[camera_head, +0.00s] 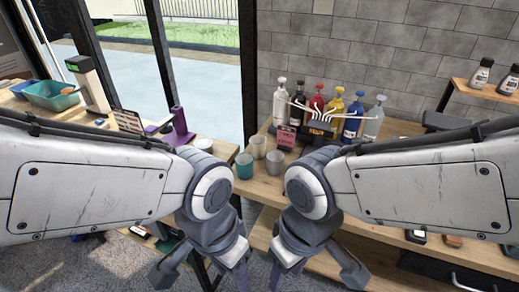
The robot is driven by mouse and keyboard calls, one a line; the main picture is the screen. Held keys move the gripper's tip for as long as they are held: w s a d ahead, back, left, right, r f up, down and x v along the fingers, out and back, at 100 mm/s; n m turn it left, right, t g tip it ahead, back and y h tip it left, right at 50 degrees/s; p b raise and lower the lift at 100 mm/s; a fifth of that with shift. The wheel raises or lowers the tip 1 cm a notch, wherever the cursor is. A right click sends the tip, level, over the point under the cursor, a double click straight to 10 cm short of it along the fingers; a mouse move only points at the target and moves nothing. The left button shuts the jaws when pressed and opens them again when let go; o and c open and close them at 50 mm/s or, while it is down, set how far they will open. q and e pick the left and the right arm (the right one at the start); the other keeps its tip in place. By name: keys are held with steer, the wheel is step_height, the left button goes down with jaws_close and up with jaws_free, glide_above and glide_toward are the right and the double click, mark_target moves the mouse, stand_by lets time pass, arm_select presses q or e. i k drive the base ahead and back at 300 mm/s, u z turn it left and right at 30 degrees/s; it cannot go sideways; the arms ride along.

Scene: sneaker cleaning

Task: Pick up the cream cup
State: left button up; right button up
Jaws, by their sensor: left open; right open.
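Small cups stand in a cluster at the front left of the wooden workbench. The one that looks most like the cream cup (257,147) is a pale cup at the back. A teal cup (244,167) is in front of it to the left, and a greyish cup (274,163) is to the right. My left gripper (203,274) is open and empty, low in front of the cups. My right gripper (320,270) is open and empty, low to the right. Both are apart from the cups.
Several colored bottles (336,111) stand behind the cups, with a pink box (286,137) and a dark holder of white tools (319,129) before them. A purple stand (178,128) and a teal bin (52,95) are on the left table. More bottles sit on a shelf (487,98) at right.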

mark_target(258, 143)
steer(key=z, duration=1.75)
steer(key=i, duration=1.05)
steer(key=u, duration=3.15)
steer(key=i, duration=0.5)
steer(key=u, duration=0.1)
